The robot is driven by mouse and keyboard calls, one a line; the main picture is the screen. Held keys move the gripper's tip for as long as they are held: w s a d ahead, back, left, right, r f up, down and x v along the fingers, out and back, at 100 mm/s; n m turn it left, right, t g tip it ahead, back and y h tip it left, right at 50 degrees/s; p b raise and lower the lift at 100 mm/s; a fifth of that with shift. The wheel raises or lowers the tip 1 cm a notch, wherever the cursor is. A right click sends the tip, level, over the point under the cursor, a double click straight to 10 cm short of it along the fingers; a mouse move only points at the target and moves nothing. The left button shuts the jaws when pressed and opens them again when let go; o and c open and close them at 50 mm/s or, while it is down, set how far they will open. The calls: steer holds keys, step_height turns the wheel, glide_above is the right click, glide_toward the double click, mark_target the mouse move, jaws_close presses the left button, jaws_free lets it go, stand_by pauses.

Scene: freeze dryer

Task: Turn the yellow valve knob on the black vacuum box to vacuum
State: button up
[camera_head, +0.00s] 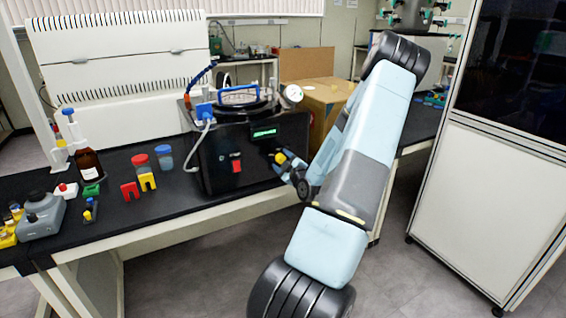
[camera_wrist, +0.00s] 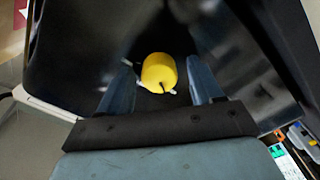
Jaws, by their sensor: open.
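The black vacuum box (camera_head: 216,160) stands on the dark bench, with a lit green display and a red switch on its front. The yellow valve knob (camera_wrist: 159,72) sticks out from its glossy black front in the wrist view, with a dark mark near its lower edge. A small part of yellow shows at my gripper in the head view (camera_head: 280,158). My gripper (camera_wrist: 163,88) is open, with one blue-grey finger on each side of the knob. Small gaps show between fingers and knob. Whether the knob sits fully between the fingertips in depth is hard to tell.
A blue-handled lid (camera_head: 240,96) and a round gauge (camera_head: 293,94) are on top of the box. Jars, a brown bottle (camera_head: 88,164) and red and yellow blocks stand to the left. A cardboard box (camera_head: 322,98) is behind my arm. A white cabinet (camera_head: 480,190) stands right.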

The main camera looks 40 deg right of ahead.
steer(key=c, duration=1.1)
steer(key=shift+o, duration=0.2)
